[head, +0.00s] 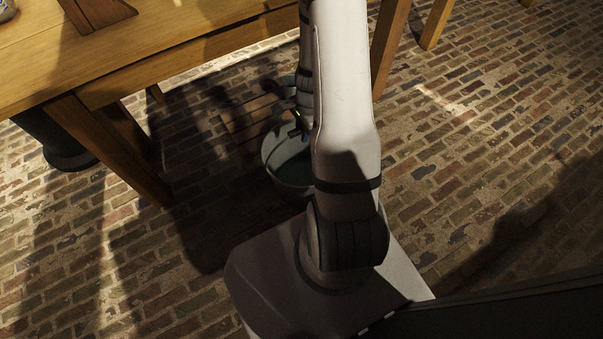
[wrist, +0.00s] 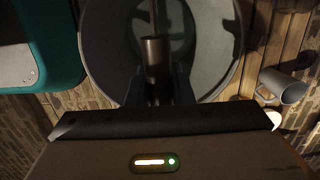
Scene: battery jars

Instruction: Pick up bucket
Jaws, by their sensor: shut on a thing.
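The grey bucket (head: 272,163) is partly hidden behind my arm in the head view, low beside the wooden table. In the wrist view the round bucket (wrist: 216,62) fills the upper middle, with its open mouth facing the camera. Its handle has a brown cylindrical grip (wrist: 153,52) that crosses over the mouth. My gripper (wrist: 156,82) is shut on this handle grip, with one dark finger on each side. In the head view my gripper (head: 302,128) is at the bucket's mouth, mostly covered by the arm. I cannot tell whether the bucket touches the surface below.
A wooden table (head: 190,40) stands at the upper left, with legs near the bucket. A slatted wooden piece (head: 240,122) lies by the bucket. A grey mug (wrist: 286,86) and a teal object (wrist: 66,50) flank it. Brick floor (head: 470,150) is open to the right.

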